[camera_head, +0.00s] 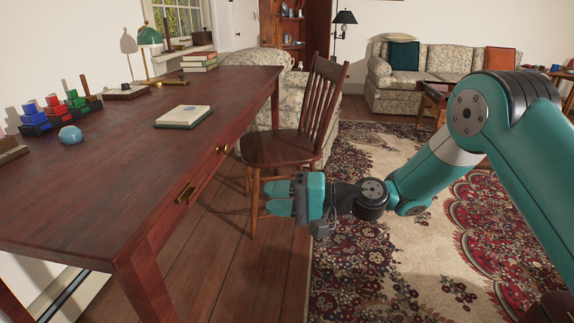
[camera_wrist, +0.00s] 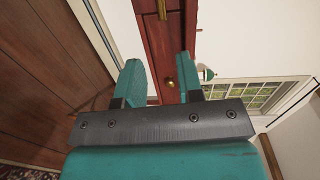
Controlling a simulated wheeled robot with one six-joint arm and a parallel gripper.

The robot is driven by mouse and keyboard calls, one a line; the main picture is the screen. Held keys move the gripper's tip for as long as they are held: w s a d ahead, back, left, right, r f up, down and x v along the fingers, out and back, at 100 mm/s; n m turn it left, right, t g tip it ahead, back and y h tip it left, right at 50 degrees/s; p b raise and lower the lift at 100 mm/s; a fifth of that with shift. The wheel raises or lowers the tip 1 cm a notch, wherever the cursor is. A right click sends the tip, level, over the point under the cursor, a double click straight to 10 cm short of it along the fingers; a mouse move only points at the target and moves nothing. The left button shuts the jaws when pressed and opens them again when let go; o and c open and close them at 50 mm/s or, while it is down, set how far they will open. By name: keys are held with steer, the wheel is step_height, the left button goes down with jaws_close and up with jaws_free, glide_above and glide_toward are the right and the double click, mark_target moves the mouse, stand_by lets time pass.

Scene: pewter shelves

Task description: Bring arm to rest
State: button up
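My teal arm (camera_head: 440,165) reaches in from the right side of the head view, bent at its joints. My gripper (camera_head: 268,198) hangs in the air beside the front of the desk, to the right of its edge and in front of the wooden chair in the picture. In the wrist view my gripper (camera_wrist: 160,62) has its two teal fingers apart with nothing between them, only the desk front seen beyond. It holds nothing and looks clear of the desk.
A dark red wooden desk (camera_head: 130,165) fills the left, with colored blocks (camera_head: 52,108), a blue object (camera_head: 70,134), a book (camera_head: 183,116) and a lamp (camera_head: 150,38). A wooden chair (camera_head: 282,148) stands at its right. Patterned rug (camera_head: 370,270) floor lies open beneath my arm.

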steer(key=s+d+r+n+g+h, duration=0.2)
steer(key=s+d+r+n+h, duration=0.4)
steer(key=s, duration=0.4)
steer(key=s+d+r+n+t+h, duration=0.15)
steer(key=s+d+h, duration=0.55)
steer(key=s+d, duration=0.8)
step_height(320, 180, up, 33)
steer(key=a+p, duration=0.1)
steer(key=p, duration=3.1)
steer(key=shift+s, duration=0.35)
steer(key=shift+a+g, duration=0.1)
steer(key=shift+g, duration=0.15)
